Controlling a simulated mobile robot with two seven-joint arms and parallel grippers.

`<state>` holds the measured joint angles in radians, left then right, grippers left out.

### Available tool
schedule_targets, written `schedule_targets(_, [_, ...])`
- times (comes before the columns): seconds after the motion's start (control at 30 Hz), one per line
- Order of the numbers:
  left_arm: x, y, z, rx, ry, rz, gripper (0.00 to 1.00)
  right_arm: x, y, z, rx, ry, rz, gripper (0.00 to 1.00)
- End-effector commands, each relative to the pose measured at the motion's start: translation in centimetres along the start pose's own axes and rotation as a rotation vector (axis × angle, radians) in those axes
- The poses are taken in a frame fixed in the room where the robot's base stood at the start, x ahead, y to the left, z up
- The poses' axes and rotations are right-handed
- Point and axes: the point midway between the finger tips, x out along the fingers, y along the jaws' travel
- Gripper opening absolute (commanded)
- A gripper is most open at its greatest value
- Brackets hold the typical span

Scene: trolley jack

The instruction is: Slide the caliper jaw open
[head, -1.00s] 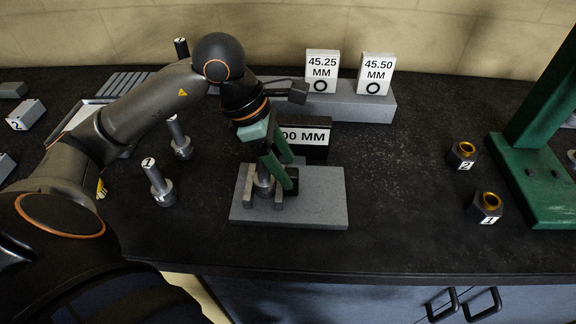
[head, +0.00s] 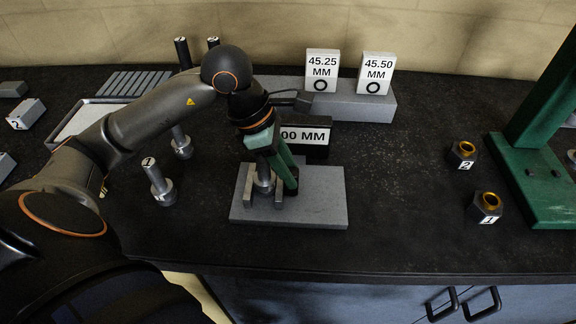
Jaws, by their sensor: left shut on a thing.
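The caliper stands on a grey base plate (head: 325,205) near the middle of the worktop. It has a fixed grey bar (head: 248,186) on the left and a sliding jaw (head: 279,196) on the right, with a metal pin (head: 263,184) between them. My left gripper (head: 289,187) reaches down from above with its green fingers at the right side of the caliper and is shut on the jaw. The fingers hide part of the jaw and its dark grip. A display (head: 307,137) behind reads "00 MM", its left part hidden. My right gripper is not in view.
Blocks marked 45.25 MM (head: 321,72) and 45.50 MM (head: 375,75) stand on a grey step behind. Pin 1 (head: 158,182) stands left of the plate. Nuts 2 (head: 462,155) and 1 (head: 485,207) and a green stand (head: 545,185) are at right. The worktop between is clear.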

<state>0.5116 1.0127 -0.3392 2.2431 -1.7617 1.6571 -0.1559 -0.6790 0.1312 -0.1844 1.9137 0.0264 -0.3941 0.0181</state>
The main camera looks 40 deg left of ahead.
Motion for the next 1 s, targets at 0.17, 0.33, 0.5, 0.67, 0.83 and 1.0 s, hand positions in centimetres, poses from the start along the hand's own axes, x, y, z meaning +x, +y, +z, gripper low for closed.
schedule_targets(0.17, [-0.04,0.02,0.00,0.000,0.000,0.001,0.00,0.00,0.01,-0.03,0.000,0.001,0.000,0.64])
schedule_targets(0.33, [-0.04,0.02,0.00,0.000,0.000,0.001,0.00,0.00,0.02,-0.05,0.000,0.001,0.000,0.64])
schedule_targets(0.5, [-0.05,0.02,0.00,0.000,0.000,0.001,0.00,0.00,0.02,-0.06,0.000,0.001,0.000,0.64])
schedule_targets(0.67, [-0.05,0.03,0.00,0.000,0.000,0.001,0.00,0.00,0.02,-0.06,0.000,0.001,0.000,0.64])
schedule_targets(0.83, [-0.06,0.03,0.00,0.000,0.000,0.001,0.00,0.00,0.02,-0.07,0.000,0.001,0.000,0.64])
schedule_targets(1.0, [-0.06,0.04,0.00,0.000,0.000,0.002,0.00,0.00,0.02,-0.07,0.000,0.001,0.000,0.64])
